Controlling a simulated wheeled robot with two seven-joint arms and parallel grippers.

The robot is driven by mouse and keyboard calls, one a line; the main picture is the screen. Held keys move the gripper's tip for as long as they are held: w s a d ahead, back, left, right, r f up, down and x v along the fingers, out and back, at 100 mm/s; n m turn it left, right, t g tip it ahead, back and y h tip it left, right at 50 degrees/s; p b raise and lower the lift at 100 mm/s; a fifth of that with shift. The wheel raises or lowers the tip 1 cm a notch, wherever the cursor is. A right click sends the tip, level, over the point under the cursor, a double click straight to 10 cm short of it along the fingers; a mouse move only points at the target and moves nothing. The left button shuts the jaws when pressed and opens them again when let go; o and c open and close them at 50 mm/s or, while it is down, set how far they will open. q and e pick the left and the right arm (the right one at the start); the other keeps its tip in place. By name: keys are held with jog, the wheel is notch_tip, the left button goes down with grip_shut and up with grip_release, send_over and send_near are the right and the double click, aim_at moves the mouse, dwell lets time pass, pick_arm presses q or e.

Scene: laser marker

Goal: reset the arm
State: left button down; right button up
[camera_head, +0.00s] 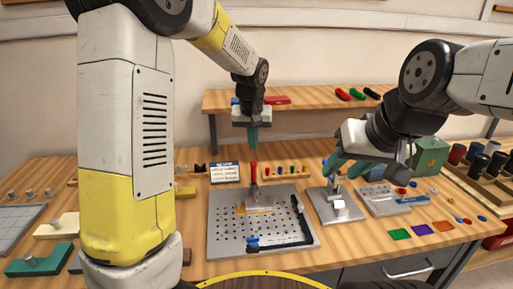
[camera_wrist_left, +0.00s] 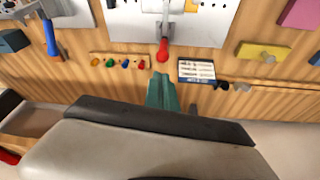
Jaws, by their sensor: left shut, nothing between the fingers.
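My left gripper (camera_head: 252,138) hangs with its teal fingers pointing down, above the table behind the perforated plate. It is shut and empty; its closed fingers also show in the left wrist view (camera_wrist_left: 163,92). A red-handled lever (camera_head: 253,171) stands upright on the grey perforated plate (camera_head: 225,232), below my left fingertips and apart from them. The red handle also shows in the left wrist view (camera_wrist_left: 162,50), just beyond the fingers. My right gripper (camera_head: 346,166) is at the right, with its teal fingers spread apart above a small grey fixture (camera_head: 323,207). I see nothing held in it.
A black-handled tool (camera_head: 302,222) lies on the plate's right side. A labelled card (camera_head: 225,172) and a wooden rack of coloured pegs (camera_head: 285,170) stand behind the plate. A raised wooden shelf (camera_head: 312,100) runs along the back. Coloured squares (camera_head: 421,230) lie at the front right.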

pick_arm(q)
jog(key=shift+s+r, duration=0.1)
jog(key=shift+r, duration=0.4)
jog(key=s+a+r+t, duration=0.1)
jog(key=s+a+r, duration=0.1)
jog(key=s, duration=0.7)
jog(key=s+a+r+t+h, duration=0.1)
jog(key=s+a+r, duration=0.2)
jog(key=s, duration=0.6)
jog(key=s+a+r+h, duration=0.1)
jog(key=s+a+r, duration=0.2)
jog(key=s, duration=0.6)
jog(key=shift+a+r+m+t, duration=0.15)
jog(key=shift+a+m+t, duration=0.15)
jog(key=shift+a+t, duration=0.15)
